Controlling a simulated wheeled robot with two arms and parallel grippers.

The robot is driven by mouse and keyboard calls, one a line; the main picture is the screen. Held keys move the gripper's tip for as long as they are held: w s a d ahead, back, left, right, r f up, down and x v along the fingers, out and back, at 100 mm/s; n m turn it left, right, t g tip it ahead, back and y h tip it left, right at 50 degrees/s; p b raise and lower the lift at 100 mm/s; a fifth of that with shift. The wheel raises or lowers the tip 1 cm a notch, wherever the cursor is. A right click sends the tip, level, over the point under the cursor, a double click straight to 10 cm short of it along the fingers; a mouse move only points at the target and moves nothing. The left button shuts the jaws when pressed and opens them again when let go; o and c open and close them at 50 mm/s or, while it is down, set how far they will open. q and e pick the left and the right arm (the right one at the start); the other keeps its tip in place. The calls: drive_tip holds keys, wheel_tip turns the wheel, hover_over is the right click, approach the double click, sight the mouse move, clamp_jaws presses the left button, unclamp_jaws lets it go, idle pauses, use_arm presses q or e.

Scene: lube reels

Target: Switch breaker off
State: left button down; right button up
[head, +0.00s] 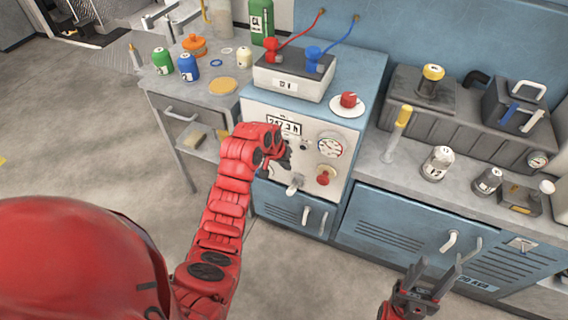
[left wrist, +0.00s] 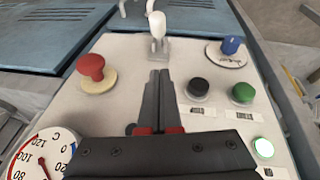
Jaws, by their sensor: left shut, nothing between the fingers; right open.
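A white lever (head: 294,184), which I take to be the breaker, sits low on the white front panel (head: 257,114) of the blue cabinet. It shows at the top of the left wrist view (left wrist: 157,22), on a small metal base. My left gripper (left wrist: 160,74) is shut and empty, its fingertips just short of the lever's base; contact cannot be told. In the head view my left arm covers part of the panel and mostly hides these fingers. My right gripper (head: 437,277) is open and empty, away to the right before the lower cabinets.
A red knob (left wrist: 91,68), a gauge (left wrist: 37,155), a blue knob (left wrist: 231,46), a black button (left wrist: 198,88), a green button (left wrist: 243,93) and a lit lamp (left wrist: 263,147) surround the fingers. Bottles stand on the left bench; canisters line the right counter.

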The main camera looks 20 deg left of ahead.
use_arm(q)
hover_over(290, 187)
drive_tip(key=w, duration=0.2)
wheel_tip(290, 187, down, 5)
drive_tip(key=shift+s+a+f+p, duration=0.1)
drive_tip(key=shift+s+f+p, duration=0.2)
drive_tip(key=shift+f, duration=0.35)
drive_tip(key=shift+s+a+f+p, duration=0.1)
drive_tip(key=shift+s+f, duration=0.3)
drive_tip(key=shift+f, duration=0.2)
drive_tip(key=shift+s+d+f, duration=0.1)
drive_tip(key=shift+s+f, duration=0.1)
drive_tip(key=shift+f, duration=0.4)
